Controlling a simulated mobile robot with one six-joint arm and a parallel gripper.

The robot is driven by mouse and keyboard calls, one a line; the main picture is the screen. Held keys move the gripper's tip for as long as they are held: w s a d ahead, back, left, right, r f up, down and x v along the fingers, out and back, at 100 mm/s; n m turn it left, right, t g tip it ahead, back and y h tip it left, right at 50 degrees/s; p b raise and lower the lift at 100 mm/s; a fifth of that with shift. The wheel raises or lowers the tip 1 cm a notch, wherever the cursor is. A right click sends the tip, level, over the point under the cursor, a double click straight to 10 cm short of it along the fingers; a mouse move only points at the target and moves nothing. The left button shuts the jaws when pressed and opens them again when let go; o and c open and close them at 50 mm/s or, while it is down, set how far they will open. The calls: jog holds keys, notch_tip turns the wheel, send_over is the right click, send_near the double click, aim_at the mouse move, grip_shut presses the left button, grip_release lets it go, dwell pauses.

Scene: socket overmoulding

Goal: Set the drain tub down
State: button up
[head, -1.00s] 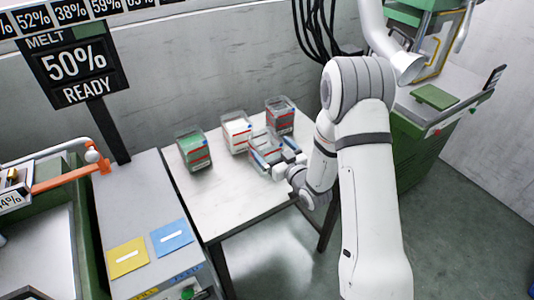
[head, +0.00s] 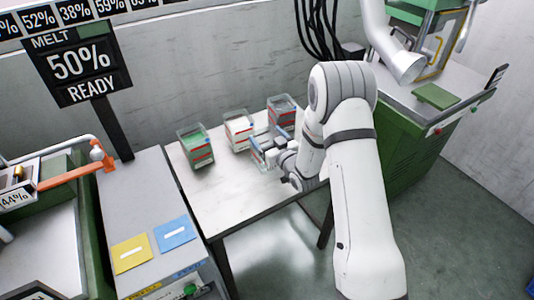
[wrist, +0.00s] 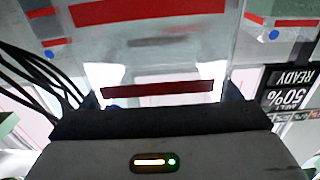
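The drain tub (head: 262,160) is a clear, open box with a red stripe, over the right part of the pale table (head: 232,192). My gripper (head: 270,148) has its fingers, with blue strips, on either side of the tub and appears shut on it. In the wrist view the tub's clear wall and dark red stripe (wrist: 157,88) sit close in front of my gripper. I cannot tell whether the tub's base touches the table.
Three clear tubs stand along the table's back: one with green contents (head: 196,147), one with white (head: 239,131), and one greyish (head: 281,111). The white and greyish ones are close to the held tub. The table's front left is clear. A sign (head: 79,62) reads melt 50% ready.

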jog(key=c, duration=0.7)
jog(key=shift+c, duration=0.2)
jog(key=shift+r, duration=0.15)
